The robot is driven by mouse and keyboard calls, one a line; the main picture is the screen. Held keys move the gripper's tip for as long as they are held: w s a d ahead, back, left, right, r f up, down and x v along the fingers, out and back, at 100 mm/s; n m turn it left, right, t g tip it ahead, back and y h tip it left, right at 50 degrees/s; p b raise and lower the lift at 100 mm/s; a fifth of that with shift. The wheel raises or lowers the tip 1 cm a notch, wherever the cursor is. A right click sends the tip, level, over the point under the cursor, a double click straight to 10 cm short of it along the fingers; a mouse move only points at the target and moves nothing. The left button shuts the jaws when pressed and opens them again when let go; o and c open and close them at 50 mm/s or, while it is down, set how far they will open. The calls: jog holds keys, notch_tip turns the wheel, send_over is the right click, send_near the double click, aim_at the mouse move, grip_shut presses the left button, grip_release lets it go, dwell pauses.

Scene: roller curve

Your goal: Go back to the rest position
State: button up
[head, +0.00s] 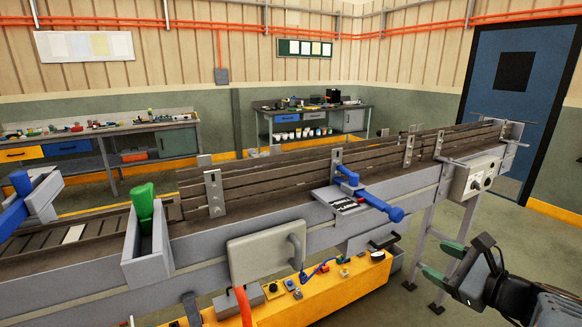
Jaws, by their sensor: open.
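My gripper (442,262) is at the lower right in the head view, in front of the conveyor. Its green-tipped fingers point left and are spread apart, with nothing seen between them. The arm behind it runs off the right edge. The gripper appears clear of the conveyor frame (345,228).
The grey conveyor crosses the view, with a green handle (143,203), a blue handle (370,200) and a control box (474,180). A yellow bench (330,290) with small parts stands below. Workbenches (95,140) line the back wall. Floor shows around the conveyor's right legs (440,262).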

jog(key=s+a+f+n+g+h, duration=0.2)
jog(key=s+a+f+n+g, duration=0.1)
jog(key=a+f+n+g, duration=0.25)
jog(key=s+a+f+n+g+h, duration=0.1)
jog(key=s+a+f+n+g, duration=0.15)
jog(key=f+n+g, duration=0.45)
jog(key=s+a+r+n+t+h, duration=0.1)
jog(key=s+a+n+t+h, duration=0.1)
jog(key=a+n, duration=0.7)
jog(key=n+h, duration=0.1)
jog(key=n, duration=0.2)
jog(key=shift+r+n+h, duration=0.25)
jog(key=shift+n+h, duration=0.05)
jog(key=shift+n, duration=0.05)
jog(key=shift+a, duration=0.1)
